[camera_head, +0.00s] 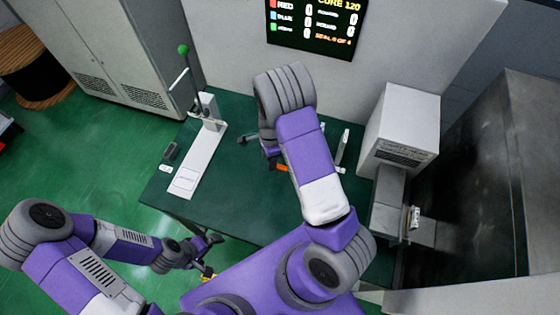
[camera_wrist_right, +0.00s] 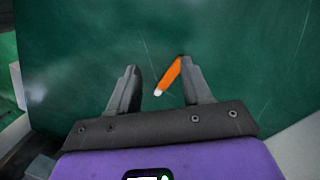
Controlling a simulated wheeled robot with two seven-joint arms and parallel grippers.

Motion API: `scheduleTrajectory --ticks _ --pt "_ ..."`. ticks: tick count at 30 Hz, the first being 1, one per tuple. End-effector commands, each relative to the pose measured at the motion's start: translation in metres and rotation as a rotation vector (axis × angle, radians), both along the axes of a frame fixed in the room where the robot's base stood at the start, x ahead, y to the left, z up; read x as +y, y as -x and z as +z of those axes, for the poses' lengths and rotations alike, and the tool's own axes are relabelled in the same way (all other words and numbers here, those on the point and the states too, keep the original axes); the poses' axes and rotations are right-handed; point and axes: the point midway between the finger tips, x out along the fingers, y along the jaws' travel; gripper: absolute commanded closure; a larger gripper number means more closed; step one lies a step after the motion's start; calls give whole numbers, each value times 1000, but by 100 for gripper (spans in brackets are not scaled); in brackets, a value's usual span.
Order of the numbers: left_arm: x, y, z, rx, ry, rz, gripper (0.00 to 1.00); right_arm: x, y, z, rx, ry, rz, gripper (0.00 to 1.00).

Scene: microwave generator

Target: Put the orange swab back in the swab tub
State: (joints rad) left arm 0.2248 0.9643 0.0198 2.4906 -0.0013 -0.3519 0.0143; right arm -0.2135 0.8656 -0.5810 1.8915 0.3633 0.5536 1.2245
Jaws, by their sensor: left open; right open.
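The orange swab (camera_wrist_right: 172,74) with a pale tip lies over the dark green tabletop in the right wrist view. It is between the fingers of my right gripper (camera_wrist_right: 158,68), close to the right-hand finger. I cannot tell whether it touches that finger. The fingers are apart. A small orange patch, likely the swab (camera_head: 282,168), shows beside my right arm in the head view, where that arm hides most of the right gripper. My left gripper (camera_head: 207,257) is open and empty near the table's front left edge. I cannot make out the swab tub.
The green table (camera_head: 235,195) holds a white lever press (camera_head: 200,160) at left, with a small dark block (camera_head: 172,152) beside it. A white upright piece (camera_head: 342,148) stands right of my arm. A white box machine (camera_head: 400,125) stands at the right. The table's front middle is clear.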

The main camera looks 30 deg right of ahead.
Motion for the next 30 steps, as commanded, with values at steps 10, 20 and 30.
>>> scheduleTrajectory --ticks 10,20,30 --pt "0 0 21 0 0 0 0 -36 -5 7 -45 147 -692 51" --pt "0 0 19 0 0 0 0 -34 -4 -27 -45 150 -716 51" --pt "0 0 21 0 0 0 0 -27 -4 -68 -46 148 -715 51"
